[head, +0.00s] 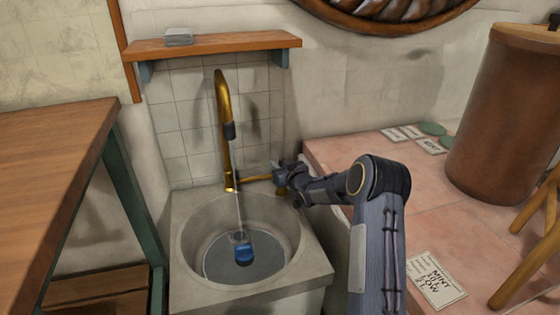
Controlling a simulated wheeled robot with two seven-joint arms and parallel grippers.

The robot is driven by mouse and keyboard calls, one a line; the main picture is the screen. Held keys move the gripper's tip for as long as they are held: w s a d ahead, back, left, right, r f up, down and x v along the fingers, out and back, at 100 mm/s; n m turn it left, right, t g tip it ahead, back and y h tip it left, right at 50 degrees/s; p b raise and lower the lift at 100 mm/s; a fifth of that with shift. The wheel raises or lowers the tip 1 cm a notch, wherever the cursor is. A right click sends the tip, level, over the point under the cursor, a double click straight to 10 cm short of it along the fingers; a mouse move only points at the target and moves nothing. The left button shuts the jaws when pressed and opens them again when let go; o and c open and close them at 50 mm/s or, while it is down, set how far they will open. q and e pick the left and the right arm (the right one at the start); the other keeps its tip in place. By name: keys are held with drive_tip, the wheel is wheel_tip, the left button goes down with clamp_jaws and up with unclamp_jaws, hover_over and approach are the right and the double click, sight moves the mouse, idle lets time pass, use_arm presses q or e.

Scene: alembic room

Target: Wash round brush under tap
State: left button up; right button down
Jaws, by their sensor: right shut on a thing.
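A stone sink (184,235) holds a round basin with dark water or a dark floor at its bottom. A blue object with a greyish top (244,254), seemingly the round brush, sits in the basin; its bristles cannot be made out. A gold tap (222,95) arches over the sink, and a thin pale stream falls from its dark nozzle onto or just beside the blue object. My right gripper (279,178) is right of the tap, shut on the end of its gold side lever (256,179). The fingertips are small and partly hidden. My left gripper is out of view.
A wooden shelf (215,44) with a grey block (178,37) hangs above the sink. A wooden table (50,150) stands left. The pink tiled counter (420,215) at right bears a brown barrel (500,115), green discs and a paper card (436,279).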

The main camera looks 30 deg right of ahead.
drive_tip(key=shift+w+r+g+p, duration=0.15)
drive_tip(key=shift+r+g+p, duration=0.15)
drive_tip(key=shift+p, duration=0.1)
drive_tip(key=shift+w+f+g, duration=0.1)
drive_tip(key=shift+f+g, duration=0.2)
drive_tip(key=shift+f, duration=0.05)
drive_tip(key=c, duration=1.2)
unclamp_jaws()
drive_tip(key=shift+c, duration=0.2)
use_arm(q)
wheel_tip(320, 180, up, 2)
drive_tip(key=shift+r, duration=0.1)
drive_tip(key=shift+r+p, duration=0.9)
drive_tip(key=shift+p, duration=0.1)
use_arm(e)
drive_tip(key=v, duration=0.7)
drive_tip(key=shift+s, duration=0.35)
drive_tip(key=shift+s, duration=0.1)
